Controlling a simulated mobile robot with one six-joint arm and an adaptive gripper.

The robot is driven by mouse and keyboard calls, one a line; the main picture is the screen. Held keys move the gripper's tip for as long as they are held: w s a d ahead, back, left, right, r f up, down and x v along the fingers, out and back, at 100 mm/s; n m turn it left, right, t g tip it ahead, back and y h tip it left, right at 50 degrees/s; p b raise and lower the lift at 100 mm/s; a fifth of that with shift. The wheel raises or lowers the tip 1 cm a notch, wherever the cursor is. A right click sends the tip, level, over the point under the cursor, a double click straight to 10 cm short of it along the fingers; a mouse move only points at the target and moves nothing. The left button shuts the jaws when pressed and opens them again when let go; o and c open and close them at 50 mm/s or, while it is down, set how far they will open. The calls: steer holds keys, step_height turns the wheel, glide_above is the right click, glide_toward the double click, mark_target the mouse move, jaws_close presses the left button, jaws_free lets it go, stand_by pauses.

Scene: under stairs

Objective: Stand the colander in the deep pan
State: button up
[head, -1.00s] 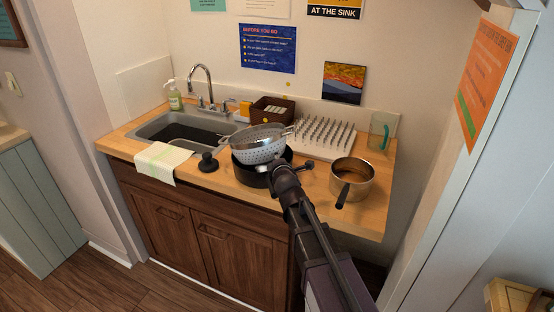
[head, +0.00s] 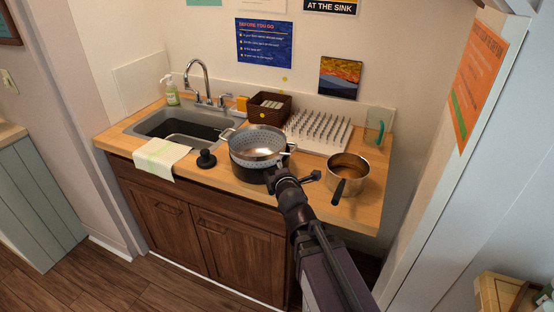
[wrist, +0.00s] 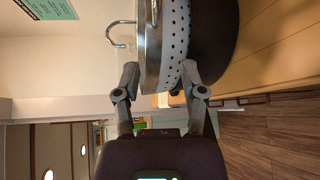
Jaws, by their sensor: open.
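The grey perforated colander (head: 240,154) sits in the dark deep pan (head: 246,173) on the wooden counter, upright with its rim near level and above the pan's rim. In the wrist view the colander (wrist: 176,35) and the dark pan (wrist: 215,40) appear turned sideways. My gripper (wrist: 160,75) is open at the near side of the colander, with a finger to either side of its rim. In the head view my gripper (head: 279,172) partly covers the pan's near right side. How deep the colander goes inside the pan is hidden.
A saucepan (head: 349,168) stands to the right, its handle toward the front. A white spiked drying rack (head: 325,148) and a brown basket (head: 270,105) are behind. A black plunger-like item (head: 206,160), a towel (head: 160,157) and the sink (head: 150,126) are left.

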steer(key=shift+v, duration=0.9)
